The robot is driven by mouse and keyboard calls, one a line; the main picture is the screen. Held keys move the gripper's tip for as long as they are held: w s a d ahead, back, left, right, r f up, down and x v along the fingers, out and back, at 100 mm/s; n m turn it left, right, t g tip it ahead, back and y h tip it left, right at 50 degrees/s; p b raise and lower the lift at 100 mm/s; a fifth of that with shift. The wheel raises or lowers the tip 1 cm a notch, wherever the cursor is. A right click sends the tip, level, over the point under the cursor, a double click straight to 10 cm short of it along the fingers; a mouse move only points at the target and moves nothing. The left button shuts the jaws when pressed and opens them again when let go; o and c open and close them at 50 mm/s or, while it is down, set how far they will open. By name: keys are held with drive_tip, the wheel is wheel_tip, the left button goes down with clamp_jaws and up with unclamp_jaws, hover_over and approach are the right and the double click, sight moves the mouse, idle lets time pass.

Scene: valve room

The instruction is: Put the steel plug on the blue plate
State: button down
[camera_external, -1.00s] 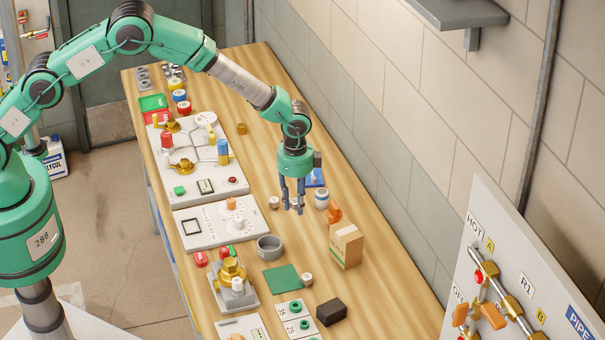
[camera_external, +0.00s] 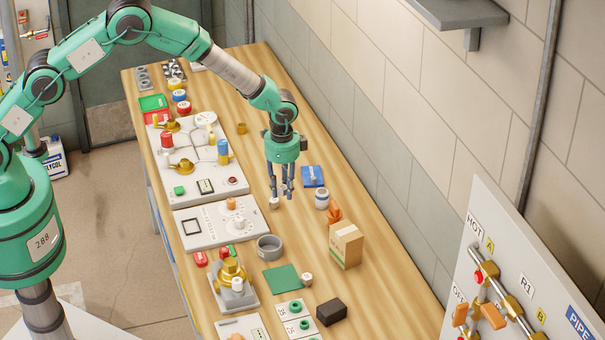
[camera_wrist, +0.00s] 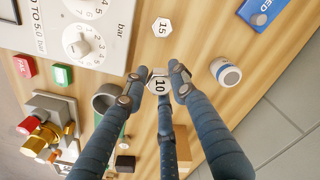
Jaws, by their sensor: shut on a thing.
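A steel hex plug marked 10 (camera_wrist: 158,84) sits between the fingertips of my gripper (camera_wrist: 160,78), which is shut on it.
A hex plug marked 15 (camera_wrist: 162,27) stands on the bench close to my gripper. A white jar with a blue band (camera_external: 322,199), an orange piece (camera_external: 334,213) and a cardboard box (camera_external: 346,246) stand to the right. A grey ring-shaped cup (camera_external: 269,247) is in front.

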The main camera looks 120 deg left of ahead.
drive_tip(key=s+a+n, duration=0.2)
drive_tip(key=s, duration=0.2)
drive_tip(key=s+a+f+n, duration=0.1)
drive_tip(key=s+a+n, duration=0.1)
drive_tip(key=s, duration=0.3)
drive_tip(key=s+a+f+n+b, duration=0.1)
drive_tip(key=s+a+n, duration=0.1)
drive_tip(key=s+a, duration=0.1)
drive_tip(key=shift+s+a+f, duration=0.1)
drive_tip(key=shift+s+a, duration=0.2)
drive_tip(key=shift+s, duration=0.45)
drive_tip(key=shift+w+a, duration=0.1)
drive_tip(key=shift+w, duration=0.05)
drive_tip(key=p, duration=0.2)
hover_over(303, 177)
drive_tip(key=shift+f, duration=0.7)
drive_tip(key=shift+f, duration=1.8)
drive_tip(key=shift+f, duration=0.1)
